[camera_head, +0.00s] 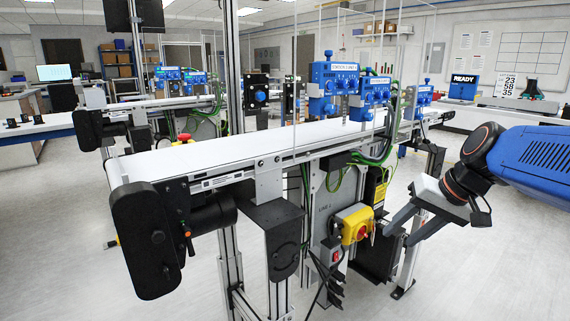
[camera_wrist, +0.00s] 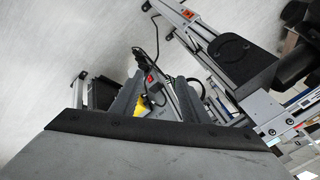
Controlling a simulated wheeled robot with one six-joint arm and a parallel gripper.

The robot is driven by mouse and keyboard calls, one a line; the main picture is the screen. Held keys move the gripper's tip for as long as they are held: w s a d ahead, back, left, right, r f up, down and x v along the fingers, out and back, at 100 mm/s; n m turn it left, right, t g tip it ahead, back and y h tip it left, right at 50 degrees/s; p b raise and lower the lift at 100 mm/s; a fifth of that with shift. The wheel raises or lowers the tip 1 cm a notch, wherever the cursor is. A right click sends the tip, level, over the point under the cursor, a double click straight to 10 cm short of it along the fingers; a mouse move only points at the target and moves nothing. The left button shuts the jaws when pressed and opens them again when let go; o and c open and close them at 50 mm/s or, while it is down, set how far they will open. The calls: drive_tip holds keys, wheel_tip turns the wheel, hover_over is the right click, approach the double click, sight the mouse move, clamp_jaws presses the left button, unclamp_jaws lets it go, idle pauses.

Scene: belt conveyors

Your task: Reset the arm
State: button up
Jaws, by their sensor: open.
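My gripper (camera_head: 398,234) is at the right in the head view, at the end of my blue arm. Its two dark fingers are spread and point down and left, with nothing between them. It is in front of the near conveyor's side, close to the yellow switch box (camera_head: 354,224) with a red knob in the picture; I cannot tell the exact gap. In the wrist view the gripper's fingers (camera_wrist: 155,97) stand apart over the grey gripper body, and the yellow box (camera_wrist: 143,105) shows partly between them.
The near conveyor (camera_head: 230,150) has an empty white belt and a black end housing (camera_head: 146,240). Blue sensor units (camera_head: 333,80) stand over its far part. Green cables (camera_head: 385,140) hang by its side. A second conveyor (camera_head: 160,103) runs behind. Open floor (camera_head: 480,270) lies at the lower right.

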drive_tip(key=s+d+f+n+h, duration=0.1)
drive_tip(key=s+f+h, duration=0.1)
drive_tip(key=s+f, duration=0.3)
drive_tip(key=s+f+n+h, duration=0.1)
drive_tip(key=s+f+h, duration=0.1)
drive_tip(key=s+f, duration=0.4)
drive_tip(key=s, duration=0.5)
drive_tip(key=shift+s+d+f, duration=0.2)
drive_tip(key=shift+s+d, duration=0.15)
